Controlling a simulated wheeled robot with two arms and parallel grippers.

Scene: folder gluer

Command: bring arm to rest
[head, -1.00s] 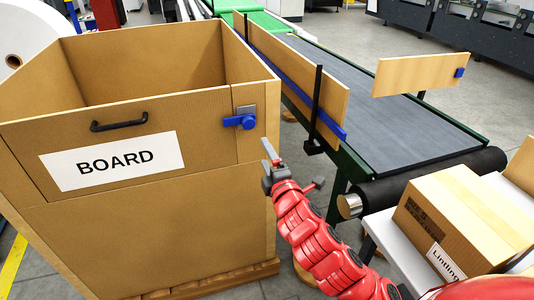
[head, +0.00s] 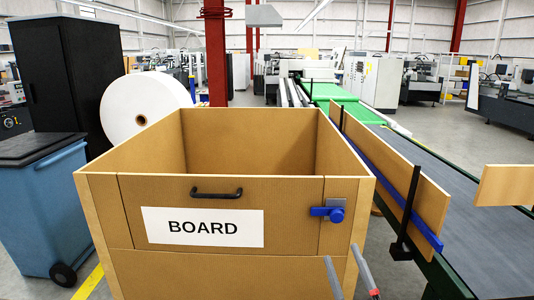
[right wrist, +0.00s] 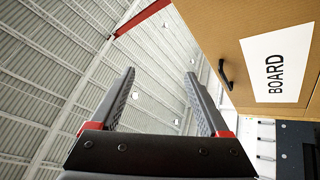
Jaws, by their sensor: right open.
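My right gripper (head: 350,279) shows at the bottom edge of the head view, its two fingers apart with nothing between them. In the right wrist view my right gripper (right wrist: 162,95) points up toward the ceiling, open and empty. A wooden bin labelled BOARD (head: 125,262) stands in front of me; the gripper is in front of its lower right side in the head view, and I cannot tell how close. The bin's front also shows in the right wrist view (right wrist: 232,30). The rest of my right arm is out of the head view. My left gripper is not in view.
A conveyor (head: 470,240) with wooden side guides (head: 395,165) runs along the right. A blue wheeled bin (head: 45,205) and a black cabinet (head: 70,75) stand left, with a white roll (head: 165,92) behind the board bin. A blue latch (head: 336,214) juts from the bin's front.

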